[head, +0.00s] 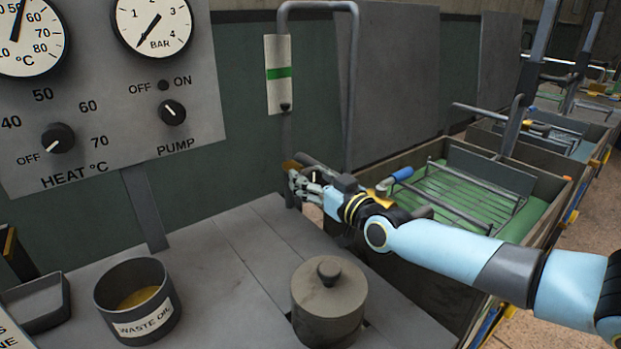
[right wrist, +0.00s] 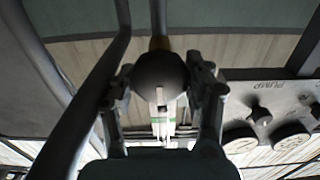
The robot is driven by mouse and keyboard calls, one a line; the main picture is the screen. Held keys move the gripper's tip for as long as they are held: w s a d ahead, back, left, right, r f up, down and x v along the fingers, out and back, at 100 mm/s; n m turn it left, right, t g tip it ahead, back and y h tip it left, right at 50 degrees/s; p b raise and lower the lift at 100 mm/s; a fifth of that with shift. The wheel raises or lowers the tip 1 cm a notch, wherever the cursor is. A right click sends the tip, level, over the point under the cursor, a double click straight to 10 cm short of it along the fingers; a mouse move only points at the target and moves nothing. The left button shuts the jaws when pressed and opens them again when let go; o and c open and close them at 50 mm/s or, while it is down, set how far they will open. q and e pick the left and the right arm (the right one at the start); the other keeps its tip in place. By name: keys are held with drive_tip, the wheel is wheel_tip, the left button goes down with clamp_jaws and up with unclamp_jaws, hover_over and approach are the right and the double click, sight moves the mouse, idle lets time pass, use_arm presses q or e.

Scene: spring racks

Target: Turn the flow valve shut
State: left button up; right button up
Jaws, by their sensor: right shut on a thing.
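The flow valve sits low on the grey pipe in the middle of the head view. Its brass-coloured part (head: 291,165) shows just above my right gripper (head: 299,183). In the right wrist view my right gripper (right wrist: 161,88) has a finger on each side of a dark round knob (right wrist: 160,70), the valve's handle, and is shut on it. My left gripper is not in view.
A flow gauge (head: 279,75) with a green band has its dark marker at the bottom. The pipe (head: 352,90) loops beside it. A waste oil pot (head: 106,291) and a lidded pot (head: 328,305) stand on the bench. A wooden-sided tank (head: 545,185) holds a wire rack.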

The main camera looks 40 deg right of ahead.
idle(0.4)
drive_tip(key=o, duration=0.8)
drive_tip(key=shift+c, duration=0.2)
drive_tip(key=o, duration=0.4)
drive_tip(key=shift+a, duration=0.15)
drive_tip(key=shift+s, duration=0.1)
drive_tip(key=shift+s+f, duration=0.1)
drive_tip(key=shift+s, duration=0.25)
drive_tip(key=s, duration=0.7)
drive_tip(key=shift+a, duration=0.45)
